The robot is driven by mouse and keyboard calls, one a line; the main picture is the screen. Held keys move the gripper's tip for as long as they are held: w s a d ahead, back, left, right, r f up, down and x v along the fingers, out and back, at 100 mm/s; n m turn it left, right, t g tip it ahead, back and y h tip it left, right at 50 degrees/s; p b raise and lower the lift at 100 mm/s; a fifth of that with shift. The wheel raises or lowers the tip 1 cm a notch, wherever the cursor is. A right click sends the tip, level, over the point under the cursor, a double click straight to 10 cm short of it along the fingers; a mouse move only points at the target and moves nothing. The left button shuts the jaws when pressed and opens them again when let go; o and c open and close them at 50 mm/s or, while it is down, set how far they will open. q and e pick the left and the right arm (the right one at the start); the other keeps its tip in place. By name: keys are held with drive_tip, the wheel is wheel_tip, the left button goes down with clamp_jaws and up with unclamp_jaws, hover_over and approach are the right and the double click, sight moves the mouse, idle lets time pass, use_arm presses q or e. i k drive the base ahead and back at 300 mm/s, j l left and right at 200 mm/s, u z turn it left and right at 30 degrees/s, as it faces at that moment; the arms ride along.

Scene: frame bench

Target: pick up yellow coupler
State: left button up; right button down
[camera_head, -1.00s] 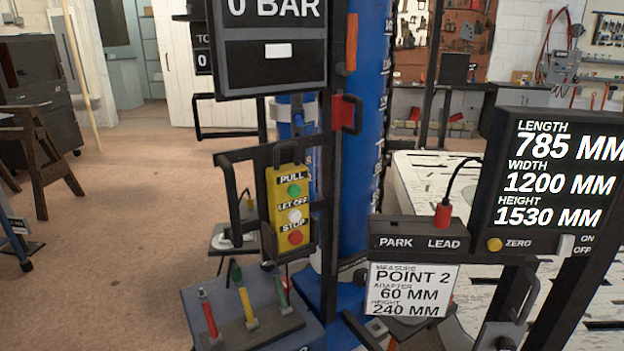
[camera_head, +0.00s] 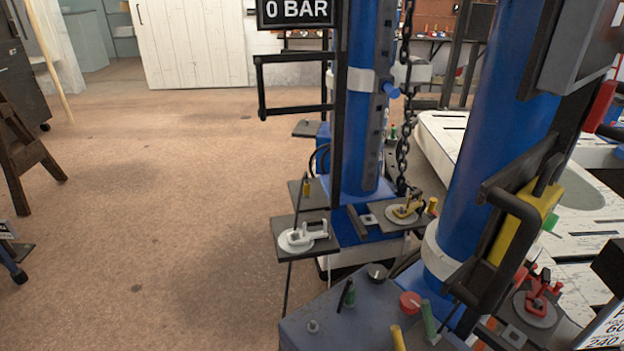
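The yellow coupler (camera_head: 407,206) appears as a small yellow clamp-like piece on a round disc, on a dark shelf (camera_head: 384,217) beside the blue column at centre right. A small yellow peg (camera_head: 432,205) stands just to its right. A chain (camera_head: 403,110) hangs down just behind or above the coupler. Similar pieces show in white (camera_head: 316,231) on a lower-left dark shelf and in red (camera_head: 540,293) at the right. Neither of my grippers is in view.
A nearer blue column (camera_head: 487,150) with a yellow control box (camera_head: 520,225) stands to the right. A blue-grey bench top (camera_head: 335,325) with several pegs and a red knob (camera_head: 410,302) fills the bottom.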

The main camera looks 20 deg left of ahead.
sight(307, 186)
drive_tip(key=i+j+z, duration=0.15)
drive_tip(key=j+z, duration=0.15)
drive_tip(key=j, duration=0.6)
drive_tip(key=i+j+z, duration=0.1)
drive_tip(key=j+z, duration=0.15)
drive_tip(key=j, duration=0.65)
